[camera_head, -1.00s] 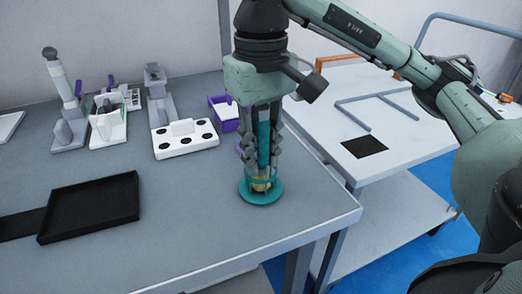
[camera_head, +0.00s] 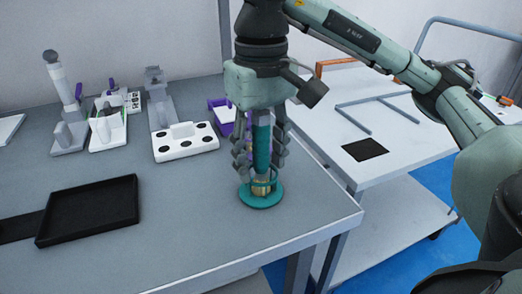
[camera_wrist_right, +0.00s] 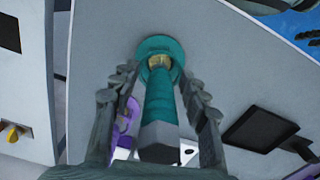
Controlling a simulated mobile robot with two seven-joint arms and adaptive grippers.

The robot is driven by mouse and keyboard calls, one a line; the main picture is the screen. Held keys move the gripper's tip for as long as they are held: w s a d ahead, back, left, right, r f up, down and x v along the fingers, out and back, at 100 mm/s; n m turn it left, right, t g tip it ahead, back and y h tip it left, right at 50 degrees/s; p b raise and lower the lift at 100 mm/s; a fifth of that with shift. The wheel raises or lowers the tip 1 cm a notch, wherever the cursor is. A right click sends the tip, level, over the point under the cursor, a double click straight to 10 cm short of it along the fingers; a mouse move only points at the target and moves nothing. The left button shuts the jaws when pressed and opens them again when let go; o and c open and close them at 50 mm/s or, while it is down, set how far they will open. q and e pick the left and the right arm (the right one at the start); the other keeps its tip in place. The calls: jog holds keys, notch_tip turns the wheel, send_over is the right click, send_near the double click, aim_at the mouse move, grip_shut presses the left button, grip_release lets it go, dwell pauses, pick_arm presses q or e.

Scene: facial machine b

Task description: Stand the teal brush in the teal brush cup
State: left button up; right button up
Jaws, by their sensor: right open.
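The teal brush (camera_head: 262,145) stands upright, bristles down, in the teal brush cup (camera_head: 260,198) near the table's front right corner. In the right wrist view, the brush handle (camera_wrist_right: 160,105) points up toward the camera, and its tan bristles (camera_wrist_right: 158,62) are inside the cup's ring (camera_wrist_right: 159,43). My right gripper (camera_head: 260,170) points down over the brush. Its fingers are open, one on each side of the brush, with gaps visible in the right wrist view (camera_wrist_right: 160,78). The top of the handle is hidden by the gripper body. My left gripper is not in view.
A black tray (camera_head: 90,210) lies at left on the grey table (camera_head: 190,230). White holders (camera_head: 187,143) and a purple box (camera_head: 222,112) stand behind. A white cart (camera_head: 400,165) with a black square is to the right. The table between tray and cup is clear.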

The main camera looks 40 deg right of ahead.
aim_at(261, 112)
notch_tip(261, 112, up, 12)
dwell(0.6)
